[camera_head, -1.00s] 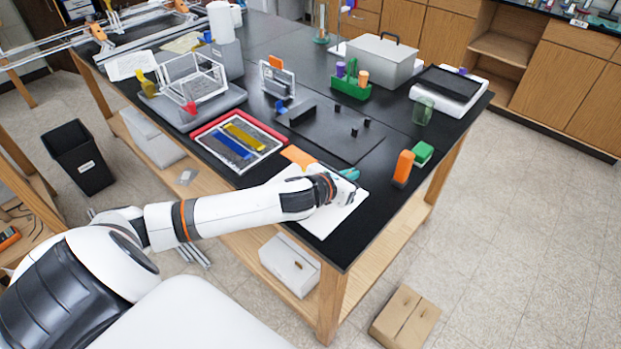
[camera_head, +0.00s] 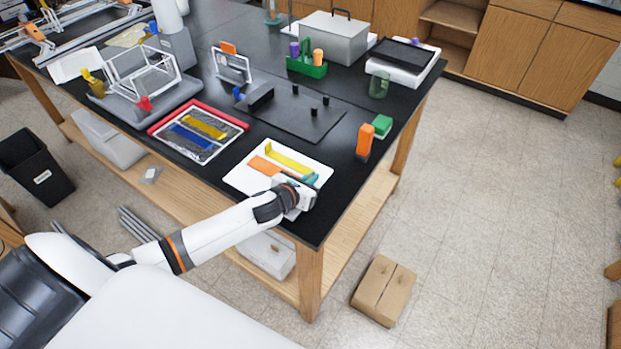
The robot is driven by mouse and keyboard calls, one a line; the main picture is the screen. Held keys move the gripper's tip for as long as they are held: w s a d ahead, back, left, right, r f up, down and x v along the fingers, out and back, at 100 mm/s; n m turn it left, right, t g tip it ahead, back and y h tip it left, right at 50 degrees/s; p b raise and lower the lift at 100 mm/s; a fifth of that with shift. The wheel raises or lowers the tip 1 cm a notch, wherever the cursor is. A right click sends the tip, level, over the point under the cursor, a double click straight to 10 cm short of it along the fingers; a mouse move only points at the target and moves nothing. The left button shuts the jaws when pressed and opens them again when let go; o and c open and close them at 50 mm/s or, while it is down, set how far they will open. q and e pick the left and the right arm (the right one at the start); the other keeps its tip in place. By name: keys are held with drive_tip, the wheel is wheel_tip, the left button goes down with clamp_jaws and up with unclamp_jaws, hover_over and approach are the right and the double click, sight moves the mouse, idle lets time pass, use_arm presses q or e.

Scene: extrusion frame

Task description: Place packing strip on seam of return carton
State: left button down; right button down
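A brown carton (camera_head: 373,297) lies on the floor to the right of the bench, with a line along its top like a seam. On the bench a white tray (camera_head: 237,178) holds a yellow strip (camera_head: 289,157), an orange strip (camera_head: 264,166) and a teal piece (camera_head: 311,179). I cannot tell which is the packing strip. My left gripper (camera_head: 307,192) is over the tray's front right corner, close to the teal piece. Its fingers are hidden by its own body, so its opening and any contact do not show. My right gripper is not in view.
An orange upright block (camera_head: 364,141) and a green block (camera_head: 382,126) stand near the bench's right edge. A red-edged tray (camera_head: 158,125) with blue and yellow strips lies left of the white tray. The floor right of the carton is clear.

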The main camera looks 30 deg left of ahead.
use_arm(q)
drive_tip(key=shift+f, duration=0.1)
drive_tip(key=c, duration=2.1)
unclamp_jaws()
drive_tip(key=shift+f, duration=0.1)
drive_tip(key=o, duration=0.5)
